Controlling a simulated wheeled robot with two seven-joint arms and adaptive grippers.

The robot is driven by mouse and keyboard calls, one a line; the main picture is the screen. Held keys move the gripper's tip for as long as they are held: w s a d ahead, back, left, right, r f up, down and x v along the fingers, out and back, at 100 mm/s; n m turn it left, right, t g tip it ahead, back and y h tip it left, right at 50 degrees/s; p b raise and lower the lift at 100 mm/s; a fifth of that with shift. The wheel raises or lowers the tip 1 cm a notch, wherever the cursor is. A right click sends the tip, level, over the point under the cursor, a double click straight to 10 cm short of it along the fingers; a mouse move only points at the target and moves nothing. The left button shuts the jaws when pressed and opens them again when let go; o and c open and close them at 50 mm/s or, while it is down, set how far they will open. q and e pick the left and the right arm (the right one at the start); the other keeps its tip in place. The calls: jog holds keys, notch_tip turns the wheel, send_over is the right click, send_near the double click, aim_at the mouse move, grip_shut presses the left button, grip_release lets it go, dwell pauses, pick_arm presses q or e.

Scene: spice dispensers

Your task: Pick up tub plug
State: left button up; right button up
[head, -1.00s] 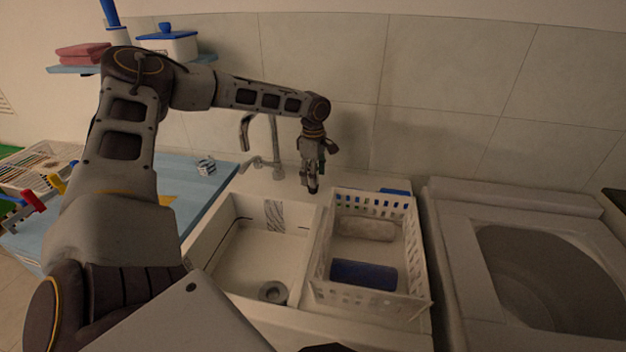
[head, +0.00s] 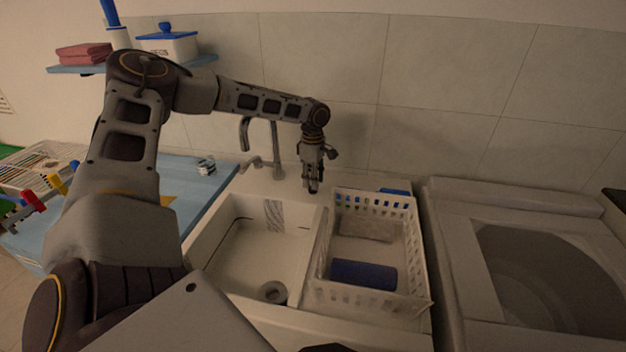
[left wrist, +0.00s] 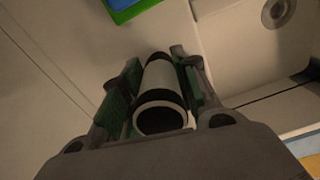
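The tub plug (left wrist: 163,90) looks like a white cylinder with black bands at both ends. In the left wrist view it lies between the green pads of my left gripper (left wrist: 158,72), which appear closed against its two sides. In the head view my left gripper (head: 313,188) points down at the back ledge, between the sink and the basket. The plug hardly shows there, and I cannot tell if it still touches the ledge. My right gripper is out of view.
The white sink (head: 235,265) has a round drain (head: 272,291), with a faucet (head: 262,150) behind it. A white basket (head: 420,265) holding a blue roll (head: 363,274) stands on the right. A washing machine (head: 455,255) is further right. A blue counter (head: 195,190) is left.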

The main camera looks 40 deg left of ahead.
pick_arm(q)
jog(key=c, duration=0.4)
jog(key=shift+o, duration=0.2)
jog(key=shift+r, duration=5)
